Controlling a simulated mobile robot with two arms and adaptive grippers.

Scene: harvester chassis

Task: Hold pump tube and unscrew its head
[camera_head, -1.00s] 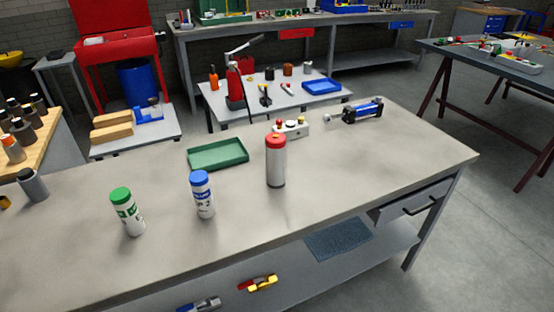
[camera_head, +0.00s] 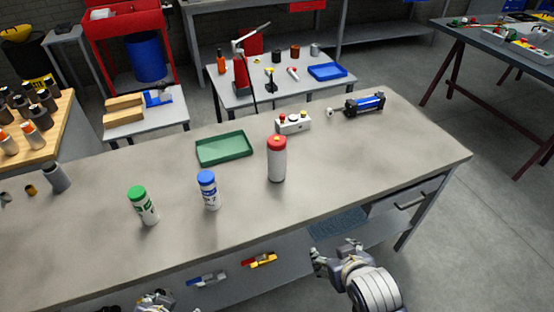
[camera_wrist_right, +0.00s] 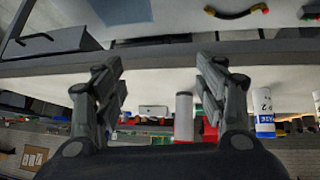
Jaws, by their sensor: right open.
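A white tube with a red head (camera_head: 277,160) stands upright on the workbench, right of the middle. A white tube with a blue head (camera_head: 208,190) and one with a green head (camera_head: 142,205) stand upright to its left. My right gripper (camera_head: 328,256) is open and empty, in front of the bench's front edge and apart from the tubes. In the right wrist view its two fingers (camera_wrist_right: 160,82) are spread, and the scene appears upside down. My left gripper (camera_head: 155,302) shows only partly at the bottom edge of the head view; its fingers are unclear.
A green tray (camera_head: 224,160), a small box with buttons (camera_head: 293,127) and a blue-and-black cylinder (camera_head: 364,104) lie farther back on the bench (camera_head: 400,160). The front edge and a drawer (camera_head: 405,196) are close to my right arm. The right part of the benchtop is clear.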

